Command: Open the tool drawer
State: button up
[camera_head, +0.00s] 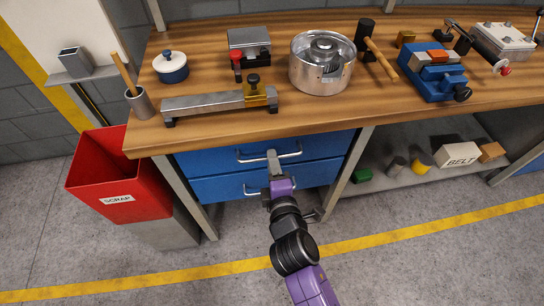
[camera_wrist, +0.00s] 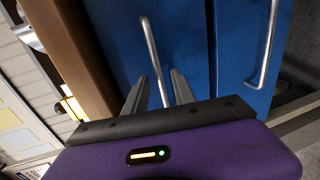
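Two blue drawers sit under the wooden bench: an upper drawer (camera_head: 210,164) and a lower drawer (camera_head: 215,188). Both look shut, and no label shows which is the tool drawer. The upper drawer has a silver bar handle (camera_head: 291,154); the lower has a similar handle (camera_head: 250,192). My gripper (camera_head: 273,157) is at the upper handle. In the wrist view, my gripper (camera_wrist: 158,88) is open, with its fingers apart on either side of the upper bar handle (camera_wrist: 149,42). I cannot tell whether either finger touches it. The lower handle (camera_wrist: 265,45) is to the right there.
The bench top (camera_head: 210,125) overhangs just above my gripper and holds tools and a metal pot (camera_head: 310,78). A red scrap bin (camera_head: 105,180) stands left of the drawers. A bench leg (camera_head: 350,170) stands to their right. The floor in front is clear.

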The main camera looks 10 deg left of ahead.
jog(key=shift+x, duration=1.45)
grip_shut()
dwell(0.3)
